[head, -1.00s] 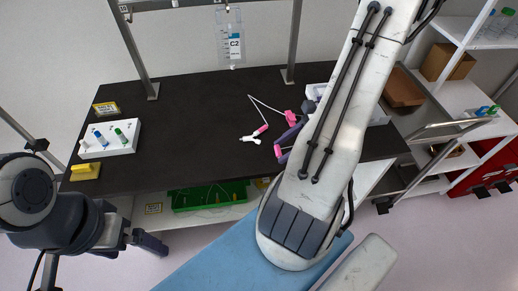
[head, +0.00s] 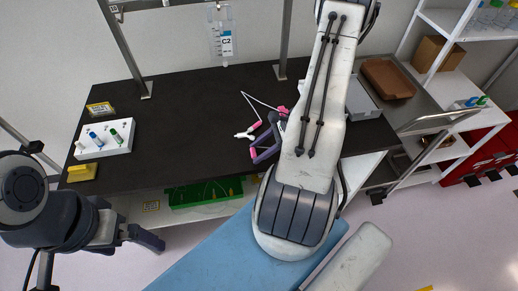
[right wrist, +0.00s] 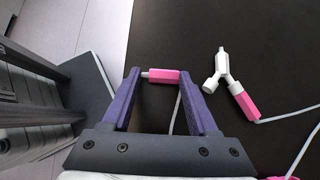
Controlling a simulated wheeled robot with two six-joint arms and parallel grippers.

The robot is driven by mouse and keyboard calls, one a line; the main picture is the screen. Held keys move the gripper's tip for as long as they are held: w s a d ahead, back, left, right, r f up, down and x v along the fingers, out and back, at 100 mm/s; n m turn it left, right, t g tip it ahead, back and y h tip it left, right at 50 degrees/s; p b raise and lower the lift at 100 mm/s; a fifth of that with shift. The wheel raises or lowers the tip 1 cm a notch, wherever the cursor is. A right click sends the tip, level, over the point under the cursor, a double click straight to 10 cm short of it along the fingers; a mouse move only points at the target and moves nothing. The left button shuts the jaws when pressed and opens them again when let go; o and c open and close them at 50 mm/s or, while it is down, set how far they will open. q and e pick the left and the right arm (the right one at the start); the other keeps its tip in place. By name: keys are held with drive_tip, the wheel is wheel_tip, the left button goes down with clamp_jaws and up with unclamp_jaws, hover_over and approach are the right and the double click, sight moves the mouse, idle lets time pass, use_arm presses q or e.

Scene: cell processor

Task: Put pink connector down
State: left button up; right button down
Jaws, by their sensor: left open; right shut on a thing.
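A thin pale tube runs from this connector toward me in the right wrist view. In the head view the held connector (head: 253,152) is over the bench's front part; I cannot tell whether it touches the surface. A white Y-shaped piece (right wrist: 222,70) lies to its right in the right wrist view, apart from the gripper, with another pink connector (right wrist: 244,101) on one branch. My left gripper (head: 135,242) is open and empty, low in front of the bench.
The black bench (head: 190,110) is clear in its middle. A white rack (head: 104,139) with coloured-cap vials and a yellow block (head: 82,172) are at left. A C2 bag (head: 221,40) hangs behind. A green tray (head: 205,193) sits below. My right arm hides part of the bench's right side.

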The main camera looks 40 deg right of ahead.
drive_tip(key=shift+f, duration=0.2)
drive_tip(key=shift+c, duration=0.8)
unclamp_jaws()
drive_tip(key=shift+r, duration=0.1)
drive_tip(key=shift+r, duration=0.25)
drive_tip(key=b+v, duration=0.1)
drive_tip(key=v, duration=1.1)
drive_tip(key=shift+b, duration=0.4)
drive_tip(key=shift+a+f, duration=0.1)
drive_tip(key=shift+f, duration=0.1)
